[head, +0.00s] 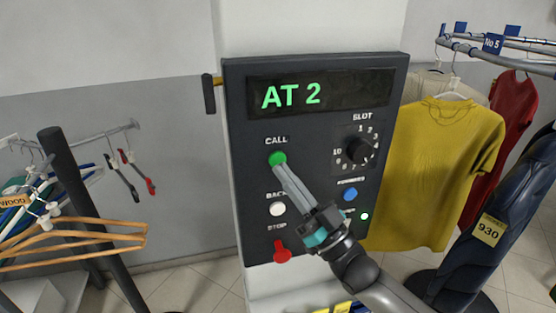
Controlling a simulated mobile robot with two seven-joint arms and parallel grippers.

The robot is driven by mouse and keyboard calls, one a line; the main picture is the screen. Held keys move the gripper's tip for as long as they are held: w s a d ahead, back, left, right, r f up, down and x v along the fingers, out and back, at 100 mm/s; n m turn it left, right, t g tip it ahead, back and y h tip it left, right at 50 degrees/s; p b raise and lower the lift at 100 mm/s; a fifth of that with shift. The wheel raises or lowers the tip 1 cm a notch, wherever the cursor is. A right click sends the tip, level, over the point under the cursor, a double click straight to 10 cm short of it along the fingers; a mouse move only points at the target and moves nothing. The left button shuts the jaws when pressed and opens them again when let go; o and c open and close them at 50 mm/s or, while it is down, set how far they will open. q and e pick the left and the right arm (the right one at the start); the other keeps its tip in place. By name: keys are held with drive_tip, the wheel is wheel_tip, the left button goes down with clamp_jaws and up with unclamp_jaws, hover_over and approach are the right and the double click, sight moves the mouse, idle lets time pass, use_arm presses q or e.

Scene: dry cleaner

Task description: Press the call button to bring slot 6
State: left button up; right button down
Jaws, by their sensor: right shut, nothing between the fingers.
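The dark control panel (240,120) faces me, with a green display (290,95) reading "AT 2". The round green CALL button (278,158) is at its upper left. My right gripper (281,170) is shut and empty, reaching up from the lower right. Its fingertips overlap the lower edge of the green button in the picture; I cannot tell whether they press it. The black SLOT knob (359,150) is at the right, ringed by numbers; its pointer setting is too small to read. My left gripper is not in view.
Below CALL are a white BACK button (278,209) and a red STOP control (282,252). A blue knob (350,194) and a small lit lamp (365,216) sit at the right. Wooden hangers (75,230) hang left; a yellow shirt (432,170) hangs right under a "No 5" tag (493,43).

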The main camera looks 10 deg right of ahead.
drive_tip(key=shift+w, duration=0.2)
drive_tip(key=shift+w, duration=0.25)
drive_tip(key=shift+w+b, duration=0.4)
drive_tip(key=shift+b, duration=0.1)
idle(0.5)
drive_tip(key=shift+s, duration=0.15)
drive_tip(key=shift+s+p, duration=0.55)
drive_tip(key=shift+s, duration=0.15)
drive_tip(key=s+p, duration=0.2)
drive_tip(key=s, duration=0.3)
drive_tip(key=shift+p, duration=0.35)
